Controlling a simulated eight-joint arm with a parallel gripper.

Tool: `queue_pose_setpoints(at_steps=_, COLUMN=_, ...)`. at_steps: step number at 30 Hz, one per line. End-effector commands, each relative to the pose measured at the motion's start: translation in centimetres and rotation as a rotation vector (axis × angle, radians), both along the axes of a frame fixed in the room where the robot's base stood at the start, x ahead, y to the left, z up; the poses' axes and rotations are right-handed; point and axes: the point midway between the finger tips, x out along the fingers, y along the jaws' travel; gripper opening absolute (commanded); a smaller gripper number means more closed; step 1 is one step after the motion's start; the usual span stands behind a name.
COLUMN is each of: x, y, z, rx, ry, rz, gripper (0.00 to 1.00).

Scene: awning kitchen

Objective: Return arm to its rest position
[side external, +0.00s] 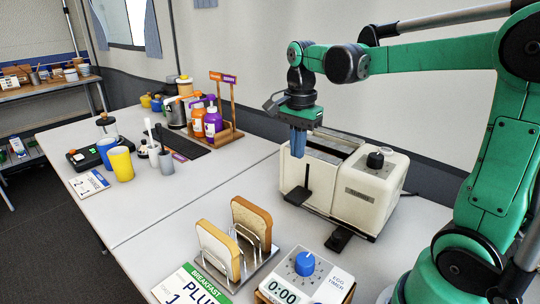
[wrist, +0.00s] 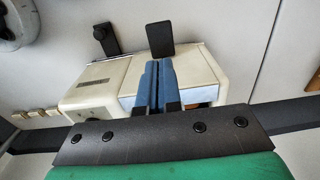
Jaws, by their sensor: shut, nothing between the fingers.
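My gripper (side external: 299,145) has blue fingers and hangs above the front end of a cream toaster (side external: 370,193), beside its black lever (side external: 300,190). The fingers point down, are closed together and hold nothing. In the wrist view the shut gripper (wrist: 156,85) shows over the toaster (wrist: 108,80), with the black lever plate (wrist: 160,36) beyond the fingertips. I cannot tell from these views whether the fingers touch the toaster. My green arm reaches in from the right.
A wire rack (side external: 255,262) with two bread slices (side external: 219,250) stands in front of the toaster. An egg timer (side external: 304,268) is to the rack's right. Bottles (side external: 213,122), cups (side external: 121,164) and a wooden stand (side external: 226,136) are at the back left.

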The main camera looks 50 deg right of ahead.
Motion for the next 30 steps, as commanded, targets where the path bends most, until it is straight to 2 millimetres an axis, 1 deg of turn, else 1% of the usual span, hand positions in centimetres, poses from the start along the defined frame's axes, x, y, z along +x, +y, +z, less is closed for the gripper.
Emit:
queue_pose_setpoints(at_steps=3, x=0.0, y=0.0, z=1.0, rx=0.000, ry=0.000, rz=0.000, gripper=0.00)
queue_pose_setpoints(at_steps=6, x=0.0, y=0.0, z=1.5, rx=0.000, ry=0.000, rz=0.000, gripper=0.00)
queue_pose_setpoints(at_steps=14, x=0.0, y=0.0, z=1.5, rx=0.000, ry=0.000, rz=0.000, gripper=0.00)
queue_pose_setpoints(at_steps=17, x=-0.1, y=0.4, z=1.5, rx=-0.005, ry=-0.015, rz=0.040, gripper=0.00)
queue_pose_setpoints(at_steps=20, x=-0.5, y=1.6, z=1.3, rx=-0.029, ry=-0.074, rz=0.203, gripper=0.00)
queue_pose_setpoints(at_steps=23, x=-1.3, y=3.6, z=0.7, rx=-0.086, ry=-0.176, rz=0.489, gripper=0.00)
queue_pose_setpoints(at_steps=24, x=-1.6, y=4.5, z=0.4, rx=-0.119, ry=-0.221, rz=0.621, gripper=0.00)
queue_pose_setpoints(at_steps=27, x=-2.4, y=6.4, z=-0.5, rx=-0.218, ry=-0.325, rz=0.938, gripper=0.00)
queue_pose_setpoints(at_steps=30, x=-3.1, y=8.0, z=-1.5, rx=-0.325, ry=-0.405, rz=1.203, gripper=0.00)
